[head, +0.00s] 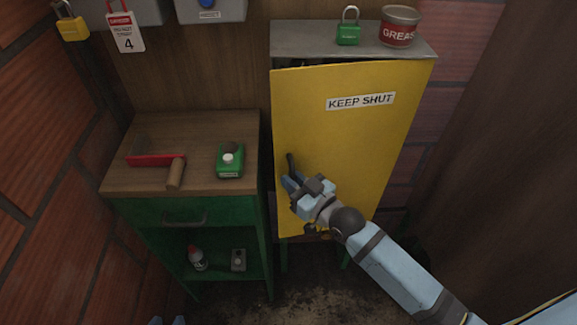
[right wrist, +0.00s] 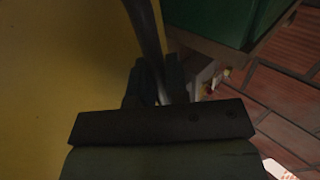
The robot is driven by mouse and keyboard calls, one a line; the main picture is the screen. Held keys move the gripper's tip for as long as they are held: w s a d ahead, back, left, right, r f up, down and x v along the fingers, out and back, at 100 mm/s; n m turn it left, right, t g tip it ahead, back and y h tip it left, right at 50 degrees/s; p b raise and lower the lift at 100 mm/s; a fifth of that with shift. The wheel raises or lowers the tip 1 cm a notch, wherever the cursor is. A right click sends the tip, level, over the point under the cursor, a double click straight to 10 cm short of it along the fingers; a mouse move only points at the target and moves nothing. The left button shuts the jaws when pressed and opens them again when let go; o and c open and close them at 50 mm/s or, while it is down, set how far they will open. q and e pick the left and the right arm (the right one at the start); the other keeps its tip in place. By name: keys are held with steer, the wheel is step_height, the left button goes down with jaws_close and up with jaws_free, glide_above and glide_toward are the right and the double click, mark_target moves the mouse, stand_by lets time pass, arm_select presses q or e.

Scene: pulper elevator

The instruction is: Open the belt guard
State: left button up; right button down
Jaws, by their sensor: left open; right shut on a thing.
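The belt guard is a yellow door (head: 345,130) with a "KEEP SHUT" label, on the front of a grey-topped cabinet (head: 320,40). A dark gap shows along its upper left edge, so it looks slightly ajar. Its dark handle (head: 291,163) is near the left edge. My right gripper (head: 296,185) is shut on this handle. In the right wrist view the handle bar (right wrist: 146,35) runs down between my fingers (right wrist: 152,84), beside the yellow door (right wrist: 60,60). Blue tips at the bottom edge of the head view look like my open, empty left gripper (head: 167,321).
A green padlock (head: 348,28) and a grease tin (head: 399,26) stand on the cabinet top. A green bench (head: 118,178) on the left bears a red-and-wood tool (head: 160,161) and a green box (head: 230,160). A brown wall (head: 500,170) bounds the right.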

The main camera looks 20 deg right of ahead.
arm_select(q)
step_height(320, 180, up, 6)
steer(key=p, duration=0.9)
steer(key=shift+s+a+m, duration=0.3)
steer(key=shift+s+a, duration=0.15)
arm_select(e)
steer(key=a+v, duration=0.1)
steer(key=v, duration=2)
steer(key=shift+s, duration=0.7)
arm_select(q)
steer(key=shift+r, duration=0.15)
arm_select(e)
steer(key=c, duration=1.2)
jaws_free()
steer(key=shift+d, duration=0.1)
arm_select(q)
steer(key=shift+w, duration=0.1)
arm_select(e)
steer(key=shift+o, duration=0.2)
